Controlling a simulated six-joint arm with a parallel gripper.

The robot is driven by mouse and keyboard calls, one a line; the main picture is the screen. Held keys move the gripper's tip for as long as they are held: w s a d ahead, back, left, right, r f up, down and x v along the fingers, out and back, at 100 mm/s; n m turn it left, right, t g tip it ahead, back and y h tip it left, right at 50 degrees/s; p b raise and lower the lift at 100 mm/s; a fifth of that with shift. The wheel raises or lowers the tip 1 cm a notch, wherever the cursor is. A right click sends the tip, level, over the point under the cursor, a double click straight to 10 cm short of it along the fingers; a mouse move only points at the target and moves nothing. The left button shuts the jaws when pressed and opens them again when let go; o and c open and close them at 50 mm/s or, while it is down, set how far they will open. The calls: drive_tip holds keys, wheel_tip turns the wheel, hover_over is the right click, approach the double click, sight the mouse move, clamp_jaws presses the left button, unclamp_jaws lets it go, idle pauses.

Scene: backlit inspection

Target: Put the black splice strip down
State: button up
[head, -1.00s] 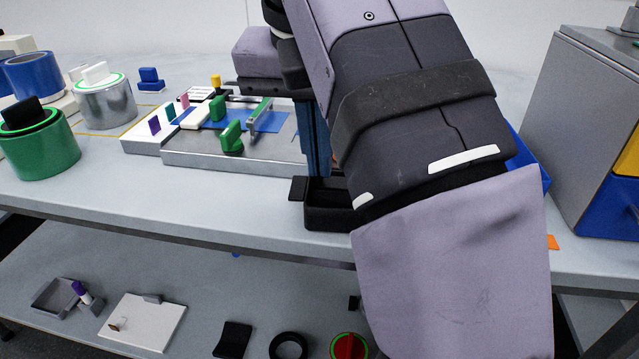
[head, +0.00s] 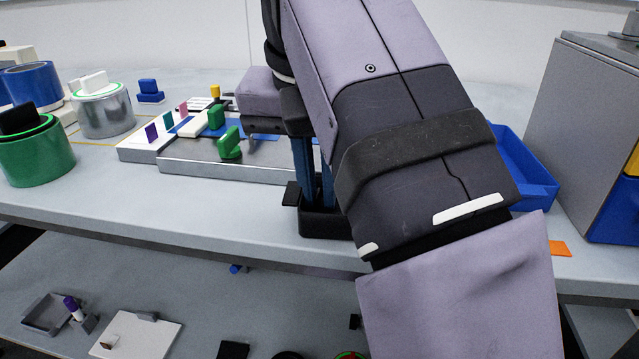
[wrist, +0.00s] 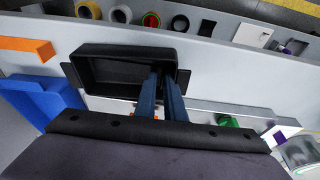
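My gripper (wrist: 161,80) points down with its two blue fingers reaching into a small black open tray (wrist: 95,83) at its right end in the wrist view. In the head view the fingers (head: 317,195) also go down into the tray, which sits near the table's front edge. A narrow gap shows between the fingers. I cannot make out the black splice strip: the tray's inside and the area at the fingertips are both dark, so anything between the tips is hidden.
A grey fixture board (head: 225,172) with green, white and purple pieces stands left of the tray. A blue bin (head: 535,185) and grey cabinet (head: 580,110) are to the right. An orange block (wrist: 28,47) lies near the edge. Rolls stand far left.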

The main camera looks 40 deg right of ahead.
drive_tip(key=shift+r, duration=0.1)
drive_tip(key=shift+p+v, duration=2.45)
drive_tip(key=shift+v, duration=0.4)
drive_tip(key=shift+w, duration=0.1)
